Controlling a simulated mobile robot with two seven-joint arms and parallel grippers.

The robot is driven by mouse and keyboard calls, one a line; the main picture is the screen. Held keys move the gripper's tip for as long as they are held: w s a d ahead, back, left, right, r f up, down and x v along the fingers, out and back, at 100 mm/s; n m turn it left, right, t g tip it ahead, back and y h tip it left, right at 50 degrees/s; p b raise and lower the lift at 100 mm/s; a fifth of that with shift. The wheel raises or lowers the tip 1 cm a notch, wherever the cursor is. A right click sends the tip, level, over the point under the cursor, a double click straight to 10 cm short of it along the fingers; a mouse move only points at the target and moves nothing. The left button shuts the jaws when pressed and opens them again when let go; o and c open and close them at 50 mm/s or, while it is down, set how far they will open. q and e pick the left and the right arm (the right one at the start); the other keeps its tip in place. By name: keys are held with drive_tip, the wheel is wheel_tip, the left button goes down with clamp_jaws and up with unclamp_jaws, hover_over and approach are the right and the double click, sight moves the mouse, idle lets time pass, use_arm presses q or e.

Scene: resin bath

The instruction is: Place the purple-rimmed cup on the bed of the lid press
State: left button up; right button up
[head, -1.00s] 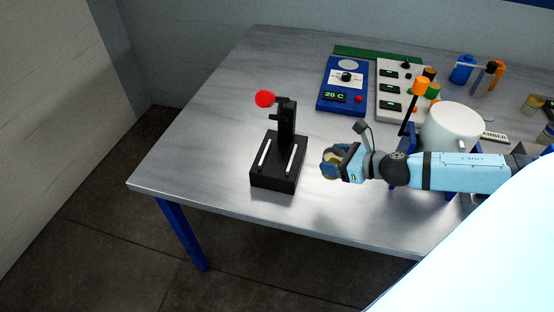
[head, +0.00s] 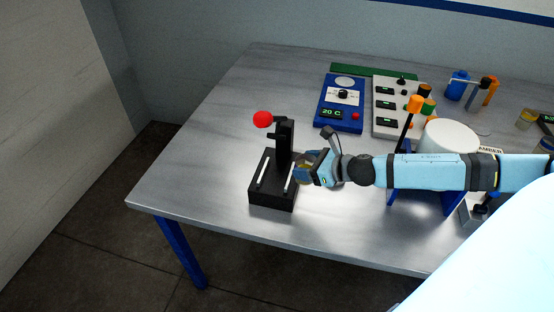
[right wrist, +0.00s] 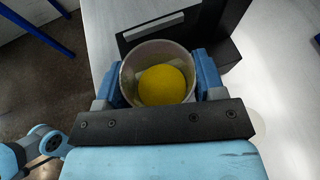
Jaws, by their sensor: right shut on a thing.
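My right gripper (head: 304,171) is shut on a small cup, just right of the lid press. In the right wrist view the cup (right wrist: 127,76) sits between the blue fingers (right wrist: 164,78), open end facing the camera, with a yellow round mass inside. Its rim looks pale grey there; I cannot make out purple. The lid press (head: 285,145) is black, with a red knob (head: 263,119) on its lever and two white strips on its bed (head: 272,188). In the right wrist view the press (right wrist: 228,32) lies just beyond the cup. My left gripper is out of view.
A blue device reading 20 C (head: 339,105) and a grey panel (head: 391,120) stand at the back. A white round tank (head: 449,137) on blue supports stands right, partly behind my arm. The steel table (head: 200,150) is clear left of the press.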

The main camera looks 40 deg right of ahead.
drive_tip(key=w+a, duration=0.1)
drive_tip(key=w, duration=0.1)
drive_tip(key=w+a+p, duration=0.1)
drive_tip(key=w, duration=0.2)
drive_tip(key=w+a+p, duration=0.1)
drive_tip(key=w, duration=0.1)
drive_tip(key=shift+w+a+r, duration=0.15)
drive_tip(key=shift+w+a, duration=0.1)
drive_tip(key=shift+w, duration=0.15)
drive_tip(key=shift+w+a+p, duration=0.15)
drive_tip(key=shift+w+p, duration=0.15)
drive_tip(key=shift+w, duration=0.1)
wheel_tip(320, 180, down, 3)
drive_tip(key=shift+a+f+p, duration=0.1)
drive_tip(key=shift+p, duration=0.25)
drive_tip(key=shift+f, duration=0.3)
drive_tip(key=o, duration=1)
drive_tip(key=shift+f, duration=0.1)
